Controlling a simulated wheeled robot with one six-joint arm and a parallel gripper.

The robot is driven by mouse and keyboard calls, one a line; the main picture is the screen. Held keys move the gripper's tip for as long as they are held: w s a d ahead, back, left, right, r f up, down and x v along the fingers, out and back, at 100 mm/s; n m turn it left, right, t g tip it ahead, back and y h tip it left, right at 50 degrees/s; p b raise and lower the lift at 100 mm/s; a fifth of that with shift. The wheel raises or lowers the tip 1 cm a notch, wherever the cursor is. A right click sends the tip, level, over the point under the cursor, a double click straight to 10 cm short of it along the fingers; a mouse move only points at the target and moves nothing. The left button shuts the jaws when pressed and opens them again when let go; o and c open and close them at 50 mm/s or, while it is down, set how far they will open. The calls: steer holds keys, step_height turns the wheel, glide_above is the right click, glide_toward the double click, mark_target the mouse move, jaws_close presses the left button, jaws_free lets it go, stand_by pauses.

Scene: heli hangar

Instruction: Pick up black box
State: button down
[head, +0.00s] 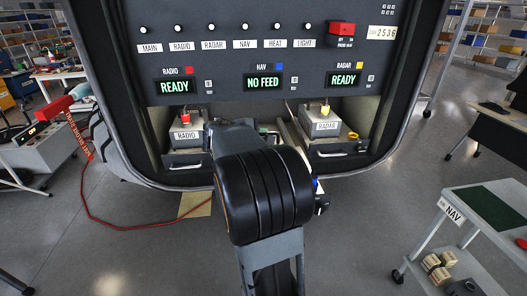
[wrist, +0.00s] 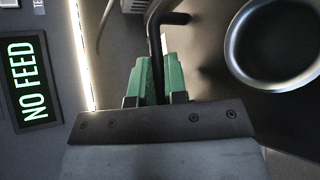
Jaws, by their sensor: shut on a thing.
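My gripper (wrist: 158,78) shows in the wrist view with two green fingers, shut on a black bent bar (wrist: 156,38) that looks like a handle. The bar runs up between the fingers and bends to the right at its top. I cannot make out the body of a black box in either view. In the head view my arm covers the middle of the bay below the NAV display (head: 264,82), and most of the gripper is hidden behind it.
A grey RADIO unit (head: 185,135) and a grey RADAR unit (head: 326,127) sit in drawers left and right of my arm. A round metal ring (wrist: 232,45) is close on the right in the wrist view. A NAV cart (head: 478,205) stands at right; a red cable (head: 130,227) lies at left.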

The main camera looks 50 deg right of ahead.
step_height(320, 180, up, 10)
steer(key=shift+r+p, duration=0.15)
steer(key=shift+p, duration=0.15)
stand_by(0.3)
stand_by(0.4)
